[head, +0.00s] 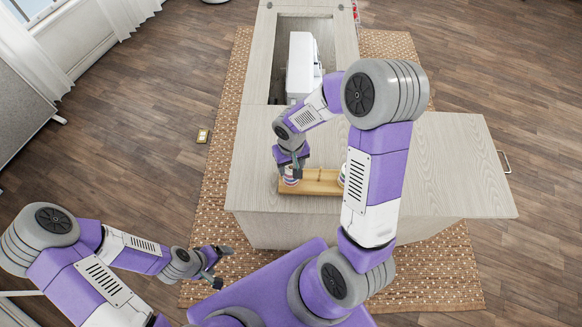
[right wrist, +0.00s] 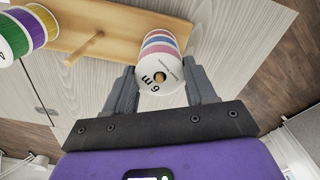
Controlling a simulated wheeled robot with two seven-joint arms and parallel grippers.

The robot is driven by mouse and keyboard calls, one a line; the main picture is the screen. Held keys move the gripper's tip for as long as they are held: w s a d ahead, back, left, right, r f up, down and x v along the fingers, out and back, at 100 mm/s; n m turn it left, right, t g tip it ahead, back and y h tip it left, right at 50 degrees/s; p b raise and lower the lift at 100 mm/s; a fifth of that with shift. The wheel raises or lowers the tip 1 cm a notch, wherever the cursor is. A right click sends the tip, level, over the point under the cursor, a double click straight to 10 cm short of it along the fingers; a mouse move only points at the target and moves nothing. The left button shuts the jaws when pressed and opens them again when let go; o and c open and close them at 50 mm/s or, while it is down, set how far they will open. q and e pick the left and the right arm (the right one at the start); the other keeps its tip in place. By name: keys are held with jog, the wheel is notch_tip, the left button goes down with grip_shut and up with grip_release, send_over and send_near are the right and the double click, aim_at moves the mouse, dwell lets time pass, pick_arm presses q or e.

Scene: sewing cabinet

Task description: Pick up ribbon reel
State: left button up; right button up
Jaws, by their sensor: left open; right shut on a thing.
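A stack of ribbon reels (right wrist: 161,62) in pink, blue and red with a white "6 m" face fills the middle of the right wrist view. A wooden peg end shows in its centre hole. My right gripper (right wrist: 160,82) is shut on it, one finger on each side. In the head view the reels (head: 291,181) show small under my right gripper (head: 291,170), at the left end of the wooden holder (head: 318,187). Whether they are lifted off the holder is hard to tell. My left gripper (head: 217,268) is open and empty, low beside the cabinet.
More reels in green, purple and yellow (right wrist: 35,27) sit on the holder; a bare peg (right wrist: 85,48) stands between. A white sewing machine (head: 303,62) stands in the cabinet opening behind. The cabinet top (head: 455,165) is clear to the right. A small yellow item (head: 203,135) lies on the floor.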

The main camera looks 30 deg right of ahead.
notch_tip(320, 180, up, 10)
jog(key=p, duration=0.2)
dwell(0.4)
